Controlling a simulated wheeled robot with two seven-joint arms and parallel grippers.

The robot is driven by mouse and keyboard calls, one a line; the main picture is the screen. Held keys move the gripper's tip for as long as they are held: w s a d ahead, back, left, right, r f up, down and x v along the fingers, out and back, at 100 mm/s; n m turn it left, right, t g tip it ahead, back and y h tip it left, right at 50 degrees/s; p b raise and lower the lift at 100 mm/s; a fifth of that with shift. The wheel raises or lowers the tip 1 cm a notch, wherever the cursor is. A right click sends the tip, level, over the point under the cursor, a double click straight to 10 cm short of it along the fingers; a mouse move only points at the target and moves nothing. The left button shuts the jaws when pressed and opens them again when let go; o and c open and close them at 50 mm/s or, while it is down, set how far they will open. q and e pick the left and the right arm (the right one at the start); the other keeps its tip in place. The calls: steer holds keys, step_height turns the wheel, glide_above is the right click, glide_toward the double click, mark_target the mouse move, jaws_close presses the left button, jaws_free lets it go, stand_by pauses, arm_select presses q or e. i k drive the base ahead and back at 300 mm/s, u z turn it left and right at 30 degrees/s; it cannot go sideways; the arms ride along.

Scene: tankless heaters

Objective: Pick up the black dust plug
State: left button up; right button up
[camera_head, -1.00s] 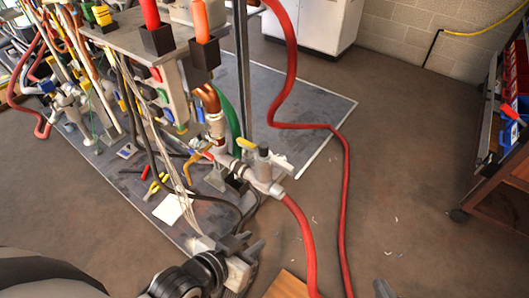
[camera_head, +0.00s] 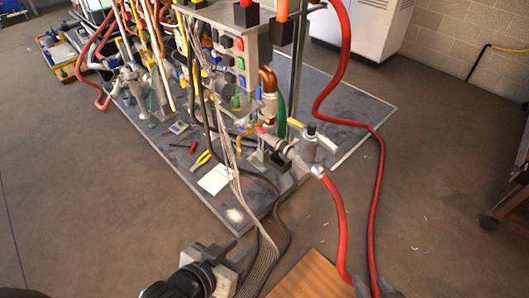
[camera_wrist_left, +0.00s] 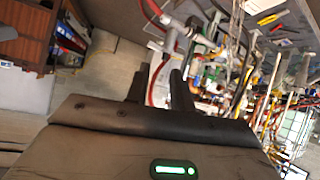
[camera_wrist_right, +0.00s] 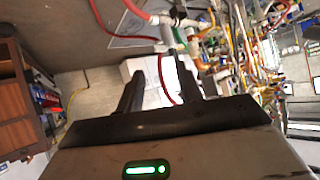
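A small black cap (camera_head: 311,130) tops the upright grey fitting (camera_head: 309,148) on the pipe assembly in the head view; it looks like the black dust plug, but it is too small to be sure. My left gripper (camera_head: 228,257) is in front of the mat, below and left of that fitting and apart from it. In the left wrist view its two fingers (camera_wrist_left: 160,85) stand apart with nothing between them. My right gripper (camera_head: 374,288) is at the bottom edge, below and right of the fitting. Its fingers (camera_wrist_right: 160,85) are wide apart and empty in the right wrist view.
A red hose (camera_head: 335,215) runs down from the fitting, and another (camera_head: 378,190) loops at its right. Black cables and a pale wire bundle hang left of it. A wooden board (camera_head: 312,277) lies between my grippers. Bare floor (camera_head: 440,180) is at the right.

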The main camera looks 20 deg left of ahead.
mark_target(311, 133)
steer(key=z, duration=0.2)
steer(key=k, duration=0.45)
steer(key=u, duration=2.05)
steer(key=i, duration=0.85)
steer(key=z, duration=0.65)
steer(key=i, duration=0.75)
steer(key=z, duration=0.85)
steer(key=i, duration=0.5)
